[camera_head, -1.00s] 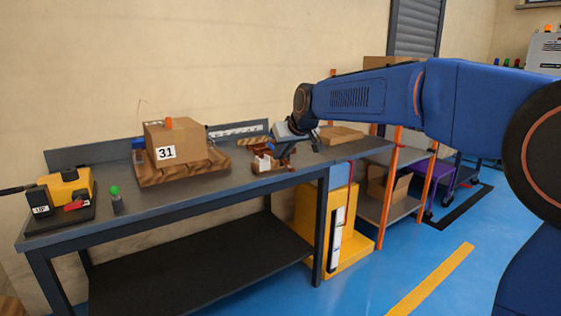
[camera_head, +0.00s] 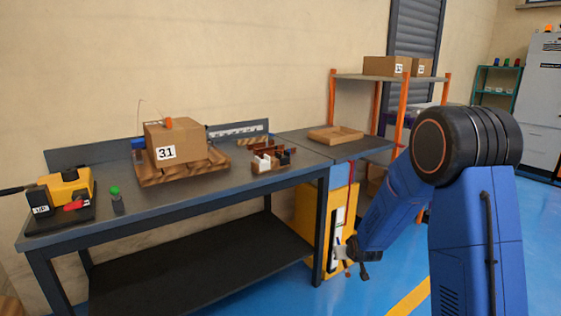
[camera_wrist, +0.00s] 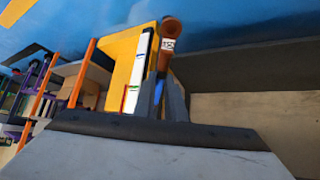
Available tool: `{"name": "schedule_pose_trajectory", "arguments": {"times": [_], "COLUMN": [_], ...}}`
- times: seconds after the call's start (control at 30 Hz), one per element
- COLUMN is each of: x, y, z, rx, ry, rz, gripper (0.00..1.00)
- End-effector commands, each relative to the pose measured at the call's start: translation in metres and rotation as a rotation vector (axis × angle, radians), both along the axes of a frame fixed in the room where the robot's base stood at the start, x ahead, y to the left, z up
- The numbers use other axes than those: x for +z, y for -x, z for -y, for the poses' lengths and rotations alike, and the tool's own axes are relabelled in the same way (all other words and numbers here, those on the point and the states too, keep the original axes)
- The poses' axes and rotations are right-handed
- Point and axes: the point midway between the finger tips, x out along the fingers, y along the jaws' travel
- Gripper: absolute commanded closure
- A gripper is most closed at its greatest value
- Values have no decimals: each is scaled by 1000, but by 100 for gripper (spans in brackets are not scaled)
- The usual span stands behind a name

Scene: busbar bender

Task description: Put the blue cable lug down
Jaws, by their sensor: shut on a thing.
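My gripper (camera_head: 355,262) is low, in front of the yellow cabinet beside the bench's right end. In the wrist view my gripper (camera_wrist: 162,103) is shut on the cable lug (camera_wrist: 171,30), a copper-coloured piece with a round end, a small white label and a blue part low between the fingers. The fingers hide its lower end. In the head view the lug is too small to make out surely. It is held clear of the bench top.
The dark workbench (camera_head: 225,184) holds a brown compartment holder (camera_head: 268,166), a carton marked 31 (camera_head: 176,140) on a wooden pallet and a yellow tool (camera_head: 70,185). A shallow wooden tray (camera_head: 335,134) lies farther right. The yellow cabinet (camera_head: 312,215) is close to my gripper.

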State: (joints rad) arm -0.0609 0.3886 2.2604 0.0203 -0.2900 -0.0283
Motion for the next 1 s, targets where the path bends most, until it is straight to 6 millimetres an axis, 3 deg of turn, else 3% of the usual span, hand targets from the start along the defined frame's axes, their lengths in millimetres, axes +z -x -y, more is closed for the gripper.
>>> {"name": "schedule_pose_trajectory", "arguments": {"times": [0.03, 0.1, 0.3, 0.47, 0.8, 1.0], "x": [-18, -34, -58, -76, -152, -188], "y": [10, 22, 40, 44, 57, 68], "z": [12, 24, 40, 42, 42, 42], "rx": [-18, -34, -61, -64, -63, -63], "ry": [-2, -4, -10, -10, -10, -10], "rz": [-5, -4, 1, -1, -3, -1], "gripper": [100, 100, 100, 100, 100, 100]}}
